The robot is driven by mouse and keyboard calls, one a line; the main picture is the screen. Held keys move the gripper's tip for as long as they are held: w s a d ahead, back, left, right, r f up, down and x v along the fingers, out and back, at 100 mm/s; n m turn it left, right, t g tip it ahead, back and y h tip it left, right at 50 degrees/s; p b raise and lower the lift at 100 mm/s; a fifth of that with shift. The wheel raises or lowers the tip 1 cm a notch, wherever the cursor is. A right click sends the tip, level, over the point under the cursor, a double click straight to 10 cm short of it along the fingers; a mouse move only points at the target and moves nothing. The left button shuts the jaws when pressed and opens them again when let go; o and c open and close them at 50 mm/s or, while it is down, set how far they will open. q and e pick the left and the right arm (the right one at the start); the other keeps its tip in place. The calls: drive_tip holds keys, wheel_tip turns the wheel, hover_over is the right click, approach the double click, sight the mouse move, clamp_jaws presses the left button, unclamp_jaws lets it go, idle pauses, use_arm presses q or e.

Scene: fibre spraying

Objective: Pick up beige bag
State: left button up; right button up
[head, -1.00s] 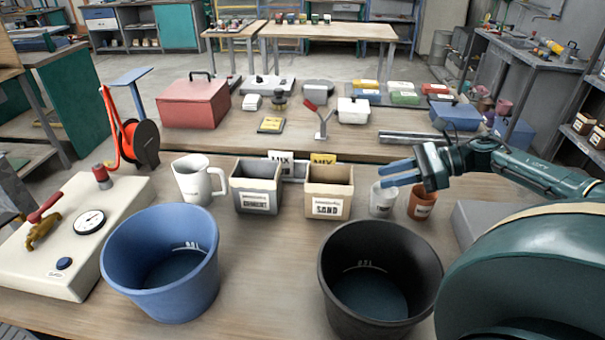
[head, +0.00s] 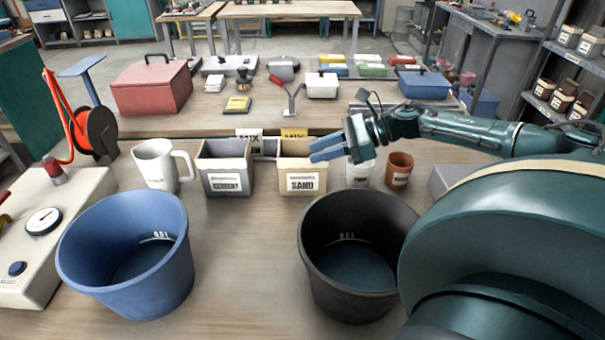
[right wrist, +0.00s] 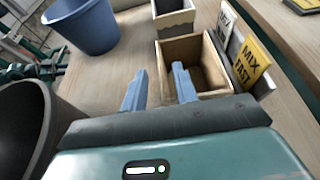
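No beige bag shows clearly on the table. A beige open-topped box (head: 301,170) labelled SAND stands on the table between the grey CEMENT box (head: 226,170) and a white cup. My right gripper (head: 327,148) reaches in from the right, its blue fingers at the top right of the beige box, covering part of its rim. In the right wrist view the beige box (right wrist: 219,80) lies just past the fingers, and the right finger overlaps its opening. The gripper (right wrist: 160,78) is open, with nothing between its fingers. My left gripper is out of view.
A black bucket (head: 318,268) and a blue bucket (head: 165,270) stand in front of the boxes. A white cup (head: 359,175) and a brown cup (head: 399,170) are to the right, a white jug (head: 156,165) to the left. A yellow MIX FAST sign (right wrist: 252,65) stands behind the box.

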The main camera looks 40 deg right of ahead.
sight(305, 158)
drive_tip(key=shift+b+x, duration=0.35)
drive_tip(key=shift+x, duration=2.15)
drive_tip(key=shift+s+f, duration=0.1)
drive_tip(key=shift+f, duration=0.05)
drive_tip(key=shift+c, duration=0.6)
clamp_jaws()
